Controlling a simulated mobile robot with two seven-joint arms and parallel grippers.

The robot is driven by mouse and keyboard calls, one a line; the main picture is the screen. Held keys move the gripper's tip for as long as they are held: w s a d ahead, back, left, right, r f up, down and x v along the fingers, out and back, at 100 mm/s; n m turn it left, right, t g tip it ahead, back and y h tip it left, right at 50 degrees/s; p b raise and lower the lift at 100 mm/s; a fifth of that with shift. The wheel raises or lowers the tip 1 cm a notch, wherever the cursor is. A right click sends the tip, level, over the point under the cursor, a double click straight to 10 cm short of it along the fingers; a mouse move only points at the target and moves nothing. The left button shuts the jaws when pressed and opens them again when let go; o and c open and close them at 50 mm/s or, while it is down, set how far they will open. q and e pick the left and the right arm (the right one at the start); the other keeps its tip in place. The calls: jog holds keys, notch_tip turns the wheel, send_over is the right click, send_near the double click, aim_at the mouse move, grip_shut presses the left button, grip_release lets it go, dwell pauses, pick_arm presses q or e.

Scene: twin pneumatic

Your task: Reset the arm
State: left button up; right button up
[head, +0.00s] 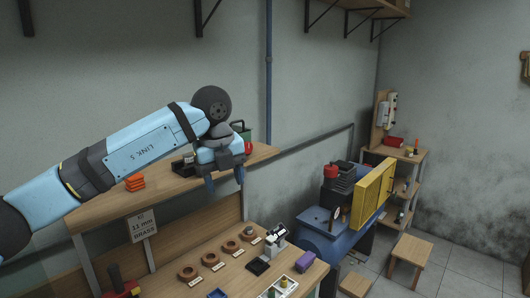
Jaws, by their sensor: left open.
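My left arm comes in from the left across the head view. My left gripper (225,179) hangs in front of the upper wooden shelf (165,193), with its two blue fingers pointing down and apart. Nothing shows between the fingers. The gripper is above the workbench (203,265) and touches nothing that I can make out. My right gripper is not in view.
The workbench holds several copper-coloured rings (230,246), a small white-and-black device (274,237) and a purple block (305,261). Orange blocks (135,182) lie on the upper shelf. A stool (411,251) stands on open floor.

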pick_arm(q)
jog(key=s+d+f+m+g+h, duration=0.1)
jog(key=s+d+f+g+h, duration=0.5)
jog(key=s+d+f+h, duration=1)
jog(key=a+f+n+t+y, duration=0.7)
jog(key=a+f+n+t, duration=0.95)
jog(key=n+t, duration=0.65)
jog(key=s+a+f+n+g+y, duration=0.3)
jog(key=s+a+f, duration=0.2)
jog(key=s+f, duration=0.3)
jog(key=s+a+f+n+g+y, duration=0.3)
jog(key=s+a+f+g, duration=0.1)
jog(key=s+f, duration=0.4)
jog(key=shift+s+a+f+g+y, duration=0.3)
jog(key=shift+s+a+y, duration=0.1)
jog(key=shift+s+a, duration=0.25)
